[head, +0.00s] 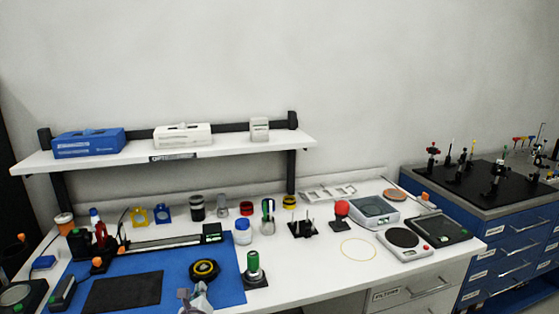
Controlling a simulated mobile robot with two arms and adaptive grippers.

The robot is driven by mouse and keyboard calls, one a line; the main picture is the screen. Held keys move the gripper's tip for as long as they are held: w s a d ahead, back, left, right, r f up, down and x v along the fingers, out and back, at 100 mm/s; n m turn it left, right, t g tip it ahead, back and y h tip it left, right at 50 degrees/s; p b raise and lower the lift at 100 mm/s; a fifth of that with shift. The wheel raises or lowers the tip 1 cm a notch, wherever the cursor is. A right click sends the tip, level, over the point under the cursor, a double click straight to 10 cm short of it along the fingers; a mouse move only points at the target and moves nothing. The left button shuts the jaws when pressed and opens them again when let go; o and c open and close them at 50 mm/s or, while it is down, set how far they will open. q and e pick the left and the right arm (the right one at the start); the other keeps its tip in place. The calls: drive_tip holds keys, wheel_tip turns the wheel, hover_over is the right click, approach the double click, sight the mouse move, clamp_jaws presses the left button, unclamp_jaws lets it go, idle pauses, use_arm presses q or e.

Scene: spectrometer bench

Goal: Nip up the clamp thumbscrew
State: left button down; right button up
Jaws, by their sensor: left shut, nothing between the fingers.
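A dark optical rail (160,242) lies along the back of the blue mat (225,275). Small clamp-like mounts with orange knobs stand around its left end; one orange knob (97,262) is at the mat's left and another orange knob (121,250) is by the rail. Which of them is the clamp thumbscrew I cannot tell at this size. My left gripper (186,296) shows at the bottom edge, in front of a round black and yellow item (204,270). It is shut and empty, and apart from the knobs. My right gripper is out of view.
A green-topped cylinder (253,262) on a black base stands right of my left gripper. A black pad (124,291) lies to its left. Jars, a red-topped stand (341,208) and balances (403,240) fill the bench's back and right. A shelf (230,145) overhangs the back.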

use_arm(q)
drive_tip(key=shift+w+a, duration=0.15)
drive_tip(key=shift+w, duration=0.4)
drive_tip(key=shift+w+a, duration=0.1)
drive_tip(key=shift+w, duration=0.2)
drive_tip(key=shift+w+a, duration=0.15)
drive_tip(key=shift+w, duration=0.2)
drive_tip(key=shift+f, duration=0.1)
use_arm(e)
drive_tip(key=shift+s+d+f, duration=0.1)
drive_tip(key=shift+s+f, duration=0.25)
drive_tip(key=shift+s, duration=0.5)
use_arm(q)
drive_tip(key=shift+f+b, duration=0.3)
drive_tip(key=shift+b, duration=0.05)
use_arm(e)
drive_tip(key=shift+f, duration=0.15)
use_arm(q)
drive_tip(key=shift+s+f+p, duration=0.1)
drive_tip(key=shift+p, duration=0.25)
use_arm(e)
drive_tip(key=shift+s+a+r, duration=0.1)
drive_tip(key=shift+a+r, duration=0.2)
